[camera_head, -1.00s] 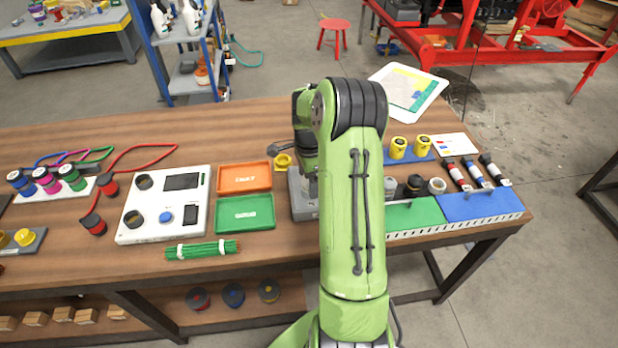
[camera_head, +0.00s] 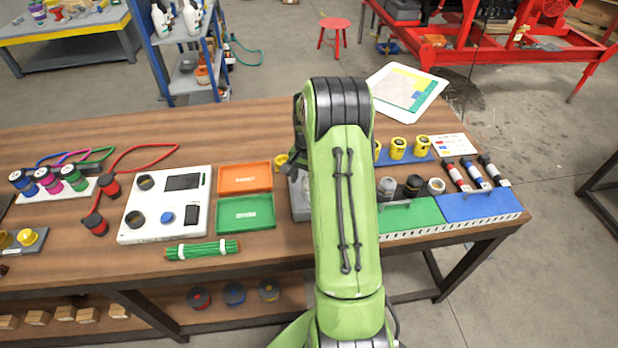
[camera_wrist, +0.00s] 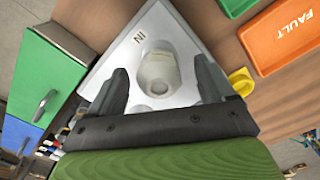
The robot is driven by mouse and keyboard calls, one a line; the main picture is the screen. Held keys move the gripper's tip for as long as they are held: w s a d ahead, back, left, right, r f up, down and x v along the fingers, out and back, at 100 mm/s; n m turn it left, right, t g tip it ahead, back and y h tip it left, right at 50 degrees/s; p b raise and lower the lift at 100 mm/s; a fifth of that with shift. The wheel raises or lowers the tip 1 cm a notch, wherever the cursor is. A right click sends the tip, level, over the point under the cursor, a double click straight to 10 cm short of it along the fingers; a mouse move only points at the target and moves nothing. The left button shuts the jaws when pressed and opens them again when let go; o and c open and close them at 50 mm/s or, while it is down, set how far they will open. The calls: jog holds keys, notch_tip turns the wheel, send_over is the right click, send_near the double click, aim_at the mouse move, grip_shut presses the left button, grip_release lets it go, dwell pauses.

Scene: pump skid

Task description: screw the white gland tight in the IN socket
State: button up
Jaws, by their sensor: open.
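The white gland (camera_wrist: 158,72) sits in the face of a light grey housing (camera_wrist: 158,28), beside the letters IN, in the wrist view. My gripper (camera_wrist: 161,68) is open, with one finger on each side of the gland. Gaps show between the fingers and the gland, so it is not gripped. The socket is hidden beneath the gland, and I cannot tell how deep it sits.
An orange FAULT tray (camera_head: 245,178) and a green tray (camera_head: 245,213) lie left of the housing. A yellow part (camera_wrist: 241,80) is close to the right finger. Green (camera_head: 408,217) and blue (camera_head: 480,206) boxes with handles stand to the right, with several small fittings behind.

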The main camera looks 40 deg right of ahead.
jog(key=c, duration=1.1)
jog(key=m, duration=0.9)
jog(key=shift+b, duration=0.35)
jog(key=o, duration=1.1)
